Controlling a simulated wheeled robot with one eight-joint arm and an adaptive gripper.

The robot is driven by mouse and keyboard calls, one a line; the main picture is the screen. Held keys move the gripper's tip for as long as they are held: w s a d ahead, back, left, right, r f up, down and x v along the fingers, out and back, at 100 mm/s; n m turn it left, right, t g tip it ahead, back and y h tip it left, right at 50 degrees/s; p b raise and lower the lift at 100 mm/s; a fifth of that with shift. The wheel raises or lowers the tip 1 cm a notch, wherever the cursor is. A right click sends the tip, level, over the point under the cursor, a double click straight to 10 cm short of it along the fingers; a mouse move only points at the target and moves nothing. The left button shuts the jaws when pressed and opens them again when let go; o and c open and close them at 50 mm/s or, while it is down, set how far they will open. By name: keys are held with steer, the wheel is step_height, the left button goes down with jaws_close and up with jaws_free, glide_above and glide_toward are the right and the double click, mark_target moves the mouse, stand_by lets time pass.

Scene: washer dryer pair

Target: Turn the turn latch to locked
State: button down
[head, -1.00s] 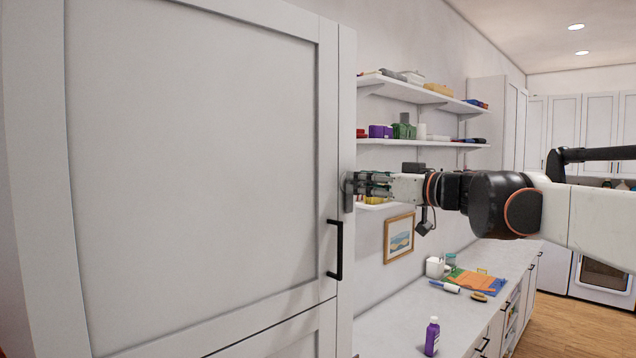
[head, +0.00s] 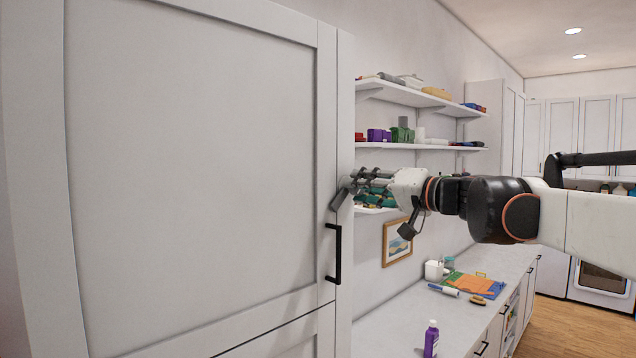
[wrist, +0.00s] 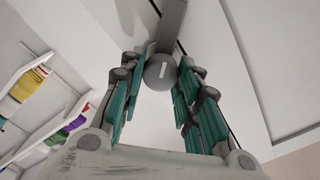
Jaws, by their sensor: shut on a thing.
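The turn latch (head: 344,191) is a grey bar on the right edge of the tall white cabinet door (head: 190,160), above the black handle. The bar now leans, with its lower end to the left. In the wrist view the latch's round grey hub (wrist: 161,72) carries a short white mark, and the bar runs up from it. My gripper (head: 368,178) reaches in from the right and is shut on the latch. Its green and grey fingers stand on both sides of the hub in the wrist view. The exact contact points are hard to see.
A black bar handle (head: 334,253) is just below the latch. Shelves (head: 420,146) with small items are behind my gripper. A framed picture (head: 397,241) hangs below them. The counter (head: 395,325) holds a purple bottle (head: 431,338) and several small things.

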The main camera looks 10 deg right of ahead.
steer(key=shift+f+m, duration=0.15)
steer(key=shift+m, duration=3.95)
steer(key=c, duration=1.2)
jaws_free()
steer(key=shift+d, duration=0.1)
